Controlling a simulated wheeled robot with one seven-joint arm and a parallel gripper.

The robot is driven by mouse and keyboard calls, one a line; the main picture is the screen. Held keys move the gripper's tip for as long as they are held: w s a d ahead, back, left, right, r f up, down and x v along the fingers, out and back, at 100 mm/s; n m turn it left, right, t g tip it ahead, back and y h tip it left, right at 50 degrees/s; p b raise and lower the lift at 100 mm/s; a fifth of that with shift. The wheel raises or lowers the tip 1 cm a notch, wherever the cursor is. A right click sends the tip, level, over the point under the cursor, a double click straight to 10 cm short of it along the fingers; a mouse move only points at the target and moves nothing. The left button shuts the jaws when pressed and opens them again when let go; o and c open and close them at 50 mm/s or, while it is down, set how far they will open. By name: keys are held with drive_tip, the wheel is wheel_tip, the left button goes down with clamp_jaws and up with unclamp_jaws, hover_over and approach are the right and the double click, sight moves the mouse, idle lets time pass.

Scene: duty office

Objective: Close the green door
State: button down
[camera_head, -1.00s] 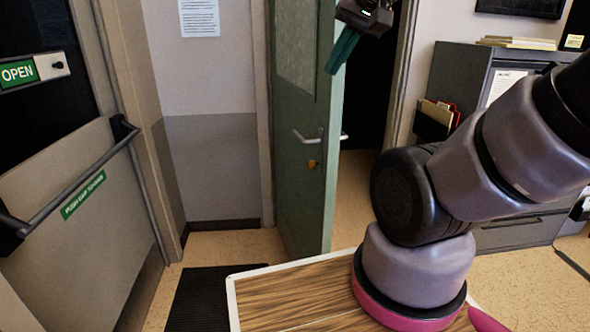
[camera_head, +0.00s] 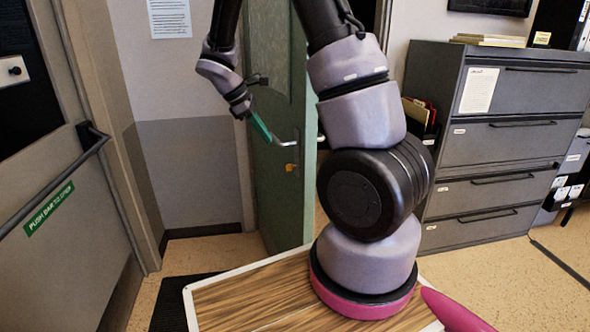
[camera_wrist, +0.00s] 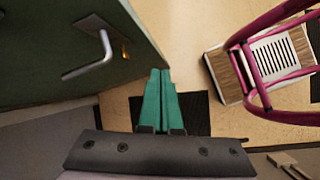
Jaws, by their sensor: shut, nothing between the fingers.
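The green door (camera_head: 270,191) stands ajar in the head view, behind my arm, with a silver lever handle (camera_head: 284,143) and a brass lock below it. My gripper (camera_head: 262,130) is in front of the door face, just left of the handle, with its green fingers pointing down and right. In the wrist view the fingers (camera_wrist: 161,100) are together and empty. The door (camera_wrist: 30,60) fills the upper left there, and its handle (camera_wrist: 98,58) is left of the fingers. I cannot tell whether the fingers touch the door.
A grey filing cabinet (camera_head: 510,150) stands to the right. A second door with a push bar (camera_head: 60,180) is at the left. A dark mat (camera_head: 175,302) lies on the floor. My wood-topped base shows in the wrist view at the upper right.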

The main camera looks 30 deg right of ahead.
drive_tip(key=w+f+n+h, duration=0.3)
drive_tip(key=w+f+n, duration=0.15)
drive_tip(key=f, duration=0.35)
approach(303, 174)
wheel_tip(303, 174, down, 3)
drive_tip(key=d, duration=0.2)
drive_tip(key=d+f, duration=0.1)
drive_tip(key=shift+s+n, duration=0.25)
drive_tip(key=shift+s, duration=0.05)
drive_tip(key=shift+d, duration=0.55)
drive_tip(key=shift+d, duration=0.1)
